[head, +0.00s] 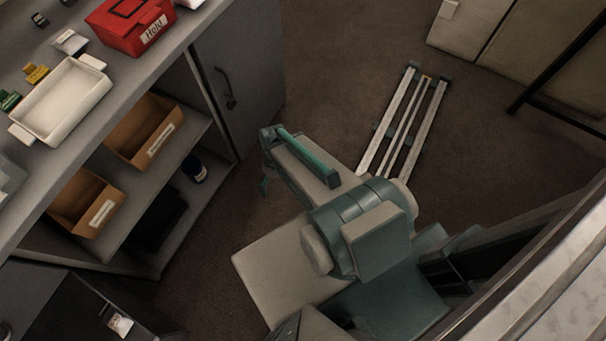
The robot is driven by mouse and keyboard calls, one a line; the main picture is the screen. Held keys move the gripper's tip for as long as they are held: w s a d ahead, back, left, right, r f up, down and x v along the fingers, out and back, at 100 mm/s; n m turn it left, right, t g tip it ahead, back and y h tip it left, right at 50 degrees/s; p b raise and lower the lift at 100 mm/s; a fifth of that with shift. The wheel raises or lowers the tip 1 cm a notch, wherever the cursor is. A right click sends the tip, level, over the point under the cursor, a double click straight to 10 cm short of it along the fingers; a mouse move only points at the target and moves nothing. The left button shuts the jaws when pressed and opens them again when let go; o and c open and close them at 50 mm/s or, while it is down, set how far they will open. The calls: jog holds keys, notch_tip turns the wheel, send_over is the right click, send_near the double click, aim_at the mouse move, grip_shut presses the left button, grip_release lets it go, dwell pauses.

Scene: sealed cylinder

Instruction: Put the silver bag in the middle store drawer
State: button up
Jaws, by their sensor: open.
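My gripper (266,161) is open and empty, above the brown floor to the right of the shelf unit. I cannot identify the silver bag for certain. A small pale grey item (70,42) lies on the counter behind the white tray, and a small whitish item (119,323) shows at the dark open-fronted unit (75,310) at the lower left. My gripper is apart from both. I cannot tell whether that dark unit holds the middle store drawer; the picture edge cuts it off.
The counter holds a white tray (50,128), a red box (128,45) labelled "Hold" and small coloured items. Shelves below hold orange-brown bins (118,150) and a dark jar (194,170). A grey cabinet door (238,75) is shut. Floor around my gripper is clear.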

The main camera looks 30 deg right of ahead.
jog(key=s+f+g, duration=0.1)
jog(key=s+f, duration=0.1)
jog(key=s, duration=0.2)
jog(key=s+d+f+g+h, duration=0.1)
jog(key=s, duration=0.4)
jog(key=s+f+g+h, duration=0.1)
jog(key=s+f, duration=0.1)
jog(key=s, duration=0.2)
jog(key=shift+s+d+f+g, duration=0.25)
jog(key=shift+s+f+g, duration=0.05)
jog(key=shift+s+f, duration=0.1)
jog(key=shift+c, duration=0.4)
jog(key=shift+s+d, duration=0.1)
jog(key=shift+s, duration=0.35)
jog(key=shift+c, duration=0.7)
